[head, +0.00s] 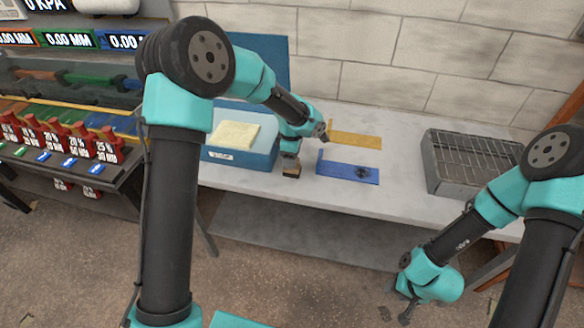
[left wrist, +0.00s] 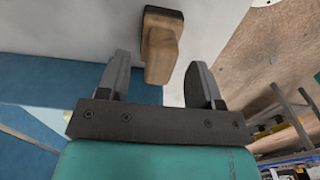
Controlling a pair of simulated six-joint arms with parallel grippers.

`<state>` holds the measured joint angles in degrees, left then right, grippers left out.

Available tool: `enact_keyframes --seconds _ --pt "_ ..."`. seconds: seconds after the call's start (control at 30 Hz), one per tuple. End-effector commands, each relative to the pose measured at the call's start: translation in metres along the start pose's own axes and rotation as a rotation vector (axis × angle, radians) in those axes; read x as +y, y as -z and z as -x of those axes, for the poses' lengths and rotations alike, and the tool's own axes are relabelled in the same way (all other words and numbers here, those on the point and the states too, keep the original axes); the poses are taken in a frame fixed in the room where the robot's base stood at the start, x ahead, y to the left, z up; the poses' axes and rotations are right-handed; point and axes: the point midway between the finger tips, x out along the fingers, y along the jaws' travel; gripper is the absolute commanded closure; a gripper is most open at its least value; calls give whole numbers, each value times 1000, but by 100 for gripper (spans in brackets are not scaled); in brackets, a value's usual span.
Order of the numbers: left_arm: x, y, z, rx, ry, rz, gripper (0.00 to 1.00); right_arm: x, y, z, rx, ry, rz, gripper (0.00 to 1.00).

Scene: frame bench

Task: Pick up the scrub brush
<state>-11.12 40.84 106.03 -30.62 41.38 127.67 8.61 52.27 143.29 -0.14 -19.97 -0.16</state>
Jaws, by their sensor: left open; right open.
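The scrub brush has a wooden body with a dark end. In the head view the scrub brush (head: 291,171) lies on the grey bench near its front edge, right of the blue box, partly hidden by my left gripper (head: 290,157). In the left wrist view the scrub brush (left wrist: 160,45) shows its near wooden end between the two fingers of my left gripper (left wrist: 158,72). The fingers are apart, with visible gaps on both sides of the wood. My right gripper (head: 397,302) is open and empty, low in front of the bench.
A blue box (head: 238,161) holding a pale yellow cloth (head: 234,135) stands left of the brush. A blue mat (head: 335,169) with a dark item and a yellow strip (head: 356,140) lie to the right. A metal wire-topped tray (head: 470,180) stands further right.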

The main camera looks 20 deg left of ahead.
Motion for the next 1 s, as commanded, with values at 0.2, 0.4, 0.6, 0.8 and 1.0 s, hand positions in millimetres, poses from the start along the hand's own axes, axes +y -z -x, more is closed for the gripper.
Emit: enact_keyframes --seconds 0.2,0.4,0.6,0.8,1.0 --pt "0 0 -16 -1 -1 1 40 0 0 0 0 0 0 57" --pt "0 0 -16 -1 -1 1 40 0 0 0 0 0 0 57" --pt "0 0 -16 -1 -1 1 40 0 0 0 0 0 0 57" --pt "0 0 -16 0 0 1 56 0 0 0 0 0 0 57" --pt "0 0 -16 0 0 1 75 0 0 0 0 0 0 57"
